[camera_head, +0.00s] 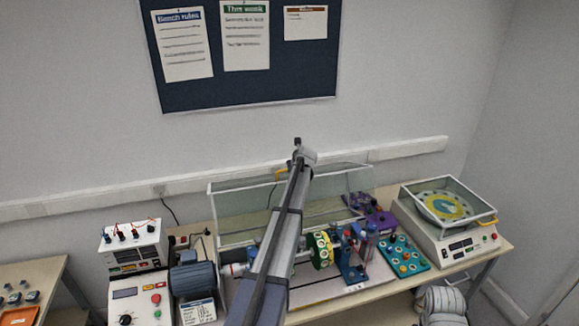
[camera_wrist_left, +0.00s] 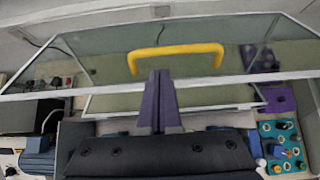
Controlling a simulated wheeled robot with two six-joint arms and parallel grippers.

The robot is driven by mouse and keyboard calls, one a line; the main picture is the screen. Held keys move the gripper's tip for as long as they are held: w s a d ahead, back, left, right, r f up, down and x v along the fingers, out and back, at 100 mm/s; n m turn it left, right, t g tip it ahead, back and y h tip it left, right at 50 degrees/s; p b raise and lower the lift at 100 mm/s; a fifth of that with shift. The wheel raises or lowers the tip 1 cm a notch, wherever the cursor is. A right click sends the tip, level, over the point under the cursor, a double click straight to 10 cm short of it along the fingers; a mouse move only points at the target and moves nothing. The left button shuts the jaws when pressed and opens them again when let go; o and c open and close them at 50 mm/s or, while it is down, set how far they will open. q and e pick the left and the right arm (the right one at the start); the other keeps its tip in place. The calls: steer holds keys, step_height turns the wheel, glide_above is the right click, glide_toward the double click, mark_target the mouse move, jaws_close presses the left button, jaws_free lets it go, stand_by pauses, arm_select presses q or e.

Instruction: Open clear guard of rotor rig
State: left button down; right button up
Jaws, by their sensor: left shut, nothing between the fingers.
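The clear guard (camera_head: 235,201) of the rotor rig is a see-through panel in a pale frame. It stands raised and tilted at the back of the rig, with the shaft and green rotor disc (camera_head: 320,250) uncovered in front. Its yellow handle (camera_wrist_left: 176,52) shows whole in the left wrist view; in the head view my arm partly hides it. My left gripper (camera_head: 300,152) is at the guard's upper edge. In the wrist view its shut, empty fingers (camera_wrist_left: 161,76) point at the handle from just below; I cannot tell whether they touch it. My right gripper is not in view.
Left of the rig stand a white power unit (camera_head: 133,247) and a motor (camera_head: 193,279). On the right are a teal tray (camera_head: 404,258) of round parts and a balance machine (camera_head: 447,235) with its own clear lid. The wall with its trunking is close behind.

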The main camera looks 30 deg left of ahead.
arm_select(q)
steer(key=s+d, duration=0.5)
steer(key=d, duration=0.1)
steer(key=shift+s, duration=0.15)
steer(key=shift+d, duration=0.15)
steer(key=s+d+f+n+g+h+b, duration=0.1)
steer(key=s+d+f+n+b, duration=0.25)
steer(key=d+f, duration=0.4)
steer(key=s+d+f+n+h+b, duration=0.1)
steer(key=s+d+f+n+b, duration=0.3)
steer(key=d, duration=0.6)
steer(key=s+d+f+n+g+h+b, duration=0.1)
steer(key=s+d+f+n+b, duration=0.2)
steer(key=s+d+f+b, duration=0.45)
steer(key=s+d+f+n+g+h+b, duration=0.1)
steer(key=s+d+f+n+b, duration=0.3)
steer(key=s+d, duration=0.6)
steer(key=s+d+f+n+g+h+b, duration=0.2)
steer(key=s+d+f+n+b, duration=0.3)
steer(key=s, duration=0.9)
steer(key=d+f+n+g, duration=0.1)
steer(key=d+f+n, duration=0.2)
steer(key=d, duration=0.2)
steer(key=shift+d, duration=0.2)
steer(key=shift+r, duration=0.1)
